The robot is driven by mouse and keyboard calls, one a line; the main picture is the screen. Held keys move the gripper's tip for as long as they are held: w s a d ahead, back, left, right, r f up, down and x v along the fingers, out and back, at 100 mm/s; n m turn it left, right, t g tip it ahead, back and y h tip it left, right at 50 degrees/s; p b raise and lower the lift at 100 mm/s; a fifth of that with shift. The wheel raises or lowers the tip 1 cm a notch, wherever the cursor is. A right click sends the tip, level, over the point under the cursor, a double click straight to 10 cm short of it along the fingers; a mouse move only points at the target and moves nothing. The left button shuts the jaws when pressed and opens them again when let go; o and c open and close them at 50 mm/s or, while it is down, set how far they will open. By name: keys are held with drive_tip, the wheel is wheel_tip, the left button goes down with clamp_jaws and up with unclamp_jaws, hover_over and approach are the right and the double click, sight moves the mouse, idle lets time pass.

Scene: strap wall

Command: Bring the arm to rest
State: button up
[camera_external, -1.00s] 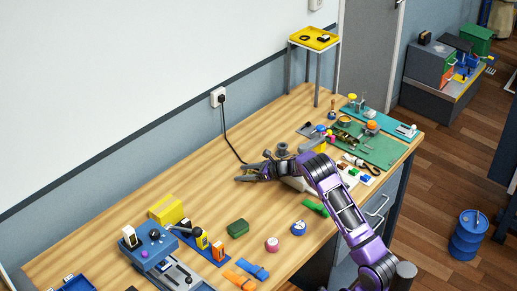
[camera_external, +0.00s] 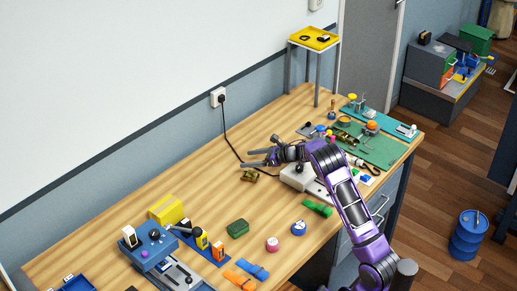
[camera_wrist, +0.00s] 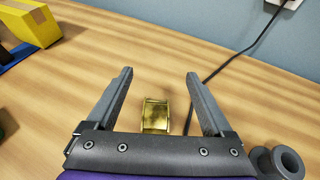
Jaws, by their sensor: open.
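My gripper (camera_external: 262,158) is above the middle of the wooden bench, in front of the wall socket. In the wrist view my gripper (camera_wrist: 158,82) shows two grey fingers spread wide with nothing held between them. A small brass buckle-like piece (camera_wrist: 156,115) lies on the bench, seen between the fingers and apart from both. In the external view the brass piece (camera_external: 250,175) is just below my gripper in the picture. My purple arm reaches over the bench's front edge from the lower right.
A pale box (camera_external: 296,176) sits under my forearm. A black cable (camera_external: 229,137) runs from the wall socket (camera_external: 218,96) to the bench. Green mats (camera_external: 385,153) with small parts lie right. A blue tool stand (camera_external: 150,245) and yellow box (camera_external: 166,209) stand left.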

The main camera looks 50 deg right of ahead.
drive_tip(key=shift+r, duration=0.35)
